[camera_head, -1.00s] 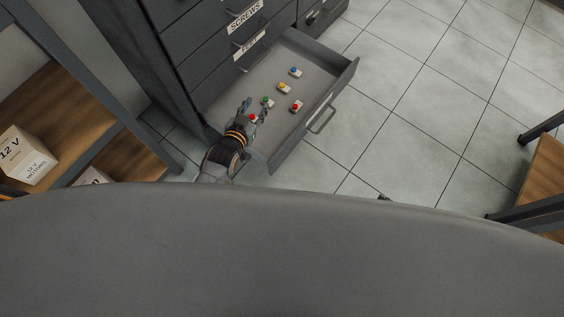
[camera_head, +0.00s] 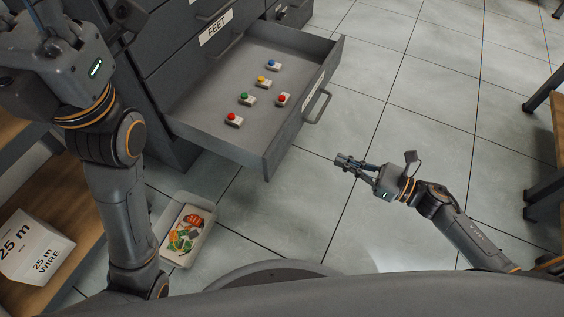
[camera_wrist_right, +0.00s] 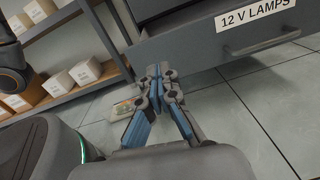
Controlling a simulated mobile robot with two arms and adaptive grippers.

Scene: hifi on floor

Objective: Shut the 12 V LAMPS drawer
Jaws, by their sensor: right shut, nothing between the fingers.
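The 12 V LAMPS drawer (camera_head: 215,108) is pulled well out of the dark grey cabinet in the head view. Several small push-button pieces with red, green, yellow and blue tops lie inside. Its front panel with the 12 V LAMPS label (camera_wrist_right: 256,19) and bar handle shows in the right wrist view. My right gripper (camera_head: 341,161) is shut and empty, out in front of the drawer front and apart from it; its fingertips also show in the right wrist view (camera_wrist_right: 155,74). My left gripper (camera_head: 88,18) is at the upper left beside the cabinet, partly cut off, its fingers unclear.
A FEET drawer (camera_head: 215,28) is shut above. Another drawer (camera_head: 290,10) stands partly open behind. A shelf with white boxes (camera_head: 34,247) is at left, another rack (camera_head: 545,150) at right. Tiled floor in front is clear.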

